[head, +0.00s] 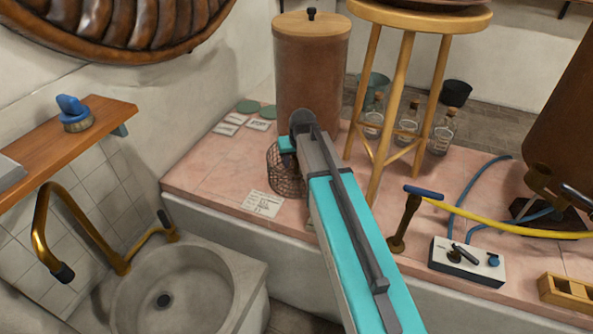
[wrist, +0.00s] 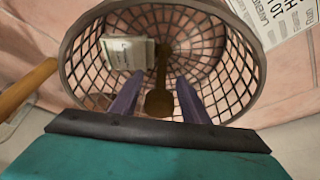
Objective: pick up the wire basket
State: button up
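The wire basket (head: 287,182) stands on the pink tiled ledge, in front of the large brown cylinder, partly hidden by my arm in the head view. In the wrist view the basket (wrist: 247,60) fills the upper middle, its round dark rim and mesh wall facing the camera. My gripper (wrist: 158,96) is open, its two fingers spread apart and seen against the basket's mouth. The near rim is hidden by the gripper's body, so I cannot tell whether it lies between the fingers. In the head view my gripper (head: 287,150) is at the basket's top.
A pale packet (wrist: 128,53) and a brown spoon-shaped thing (wrist: 160,98) show within the basket's outline. A label (head: 265,203) lies on the ledge. The brown cylinder (head: 310,75) is close behind, a wooden stool (head: 405,95) to the right, a sink (head: 180,285) at front left.

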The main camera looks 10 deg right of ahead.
aim_at(297, 177)
grip_shut()
jog(key=shift+r, duration=0.2)
jog(key=shift+r, duration=1.4)
jog(key=shift+s+r, duration=0.15)
jog(key=shift+r, duration=0.1)
jog(key=s+b, duration=0.8)
jog(key=s, duration=0.5)
jog(key=shift+d+r, duration=0.3)
jog(key=shift+r, duration=0.05)
jog(key=shift+s+b, duration=0.35)
jog(key=shift+b, duration=0.9)
